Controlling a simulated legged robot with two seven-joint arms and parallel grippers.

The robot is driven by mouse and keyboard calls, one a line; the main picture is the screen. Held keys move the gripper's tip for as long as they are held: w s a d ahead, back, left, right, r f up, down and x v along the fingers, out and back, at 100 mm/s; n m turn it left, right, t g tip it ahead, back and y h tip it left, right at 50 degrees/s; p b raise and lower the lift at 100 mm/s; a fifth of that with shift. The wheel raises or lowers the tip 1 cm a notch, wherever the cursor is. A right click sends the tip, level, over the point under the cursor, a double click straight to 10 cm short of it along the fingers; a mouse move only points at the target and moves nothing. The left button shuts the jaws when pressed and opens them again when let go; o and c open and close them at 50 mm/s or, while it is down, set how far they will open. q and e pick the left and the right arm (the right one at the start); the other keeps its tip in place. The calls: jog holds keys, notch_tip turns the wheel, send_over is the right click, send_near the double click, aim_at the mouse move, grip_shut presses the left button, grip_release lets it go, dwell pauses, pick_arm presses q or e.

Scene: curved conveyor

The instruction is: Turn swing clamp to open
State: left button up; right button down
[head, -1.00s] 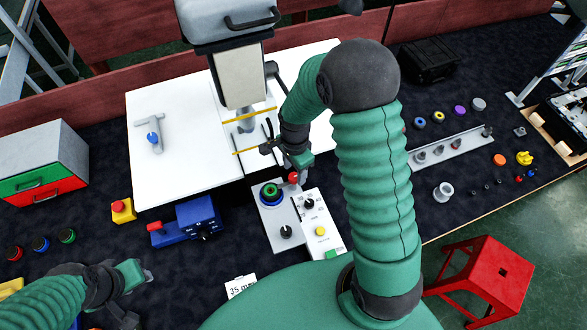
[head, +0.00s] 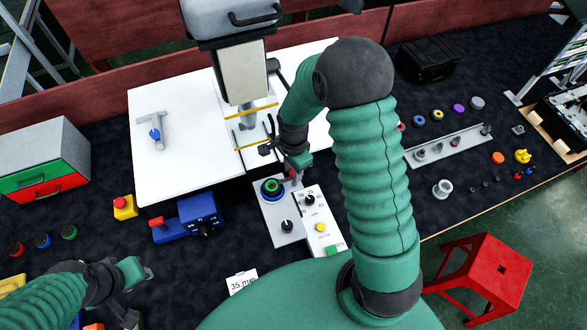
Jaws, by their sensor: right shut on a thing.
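My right gripper (head: 281,163) reaches down in front of the drill-press-like machine (head: 241,75), above the grey control box (head: 289,240). It is shut on a small part, mostly hidden by the hand. A bit of red (head: 294,174) shows at its fingertips; I cannot tell if this belongs to the swing clamp. No swing clamp can be made out for certain. A grey T-shaped piece with a blue knob (head: 154,133) stands on the left of the white board (head: 180,180). My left gripper (head: 140,296) is open and empty at lower left.
A blue device with a red end (head: 199,213) and a yellow box with a red button (head: 124,206) stand left of the control box. A drawer unit (head: 45,155) is far left. A grey rail (head: 450,147) with small parts lies right. A red stool (head: 487,265) is lower right.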

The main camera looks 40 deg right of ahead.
jog(key=shift+d, duration=0.15)
jog(key=shift+n, duration=0.3)
jog(key=n, duration=0.3)
jog(key=shift+d+r+n, duration=0.1)
jog(key=shift+n, duration=0.2)
jog(key=n, duration=0.9)
jog(key=shift+n+p, duration=0.55)
jog(key=shift+n, duration=1.75)
jog(key=c, duration=1.1)
grip_release()
jog(key=shift+o, duration=0.2)
